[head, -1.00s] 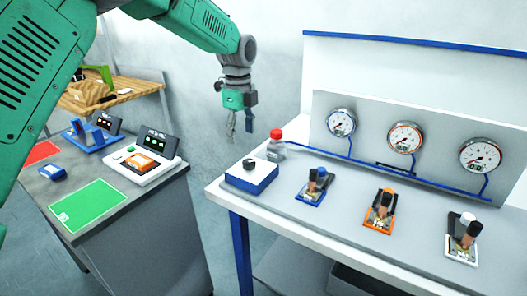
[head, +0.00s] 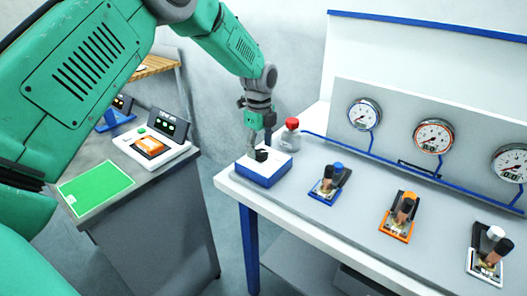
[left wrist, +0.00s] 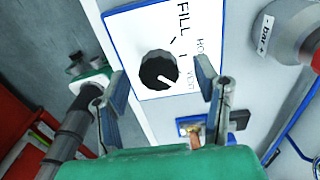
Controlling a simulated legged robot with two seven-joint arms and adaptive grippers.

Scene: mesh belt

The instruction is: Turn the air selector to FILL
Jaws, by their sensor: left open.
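The air selector is a white-topped blue box (head: 262,173) at the left end of the bench, with a black knob (head: 261,155). In the left wrist view the knob (left wrist: 158,70) shows a white pointer line aimed down-right, towards the lettering that seems to read VENT. The FILL label (left wrist: 183,18) is at the top, with HOLD between. My left gripper (head: 254,143) is just above the selector in the head view. In the left wrist view its open fingers (left wrist: 160,74) lie on either side of the knob; contact cannot be told. My right gripper is not in view.
Several lever valves, including a blue one (head: 329,182) and an orange one (head: 399,215), sit to the right below gauges (head: 433,136). A side table with a green mat (head: 95,188) is at left.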

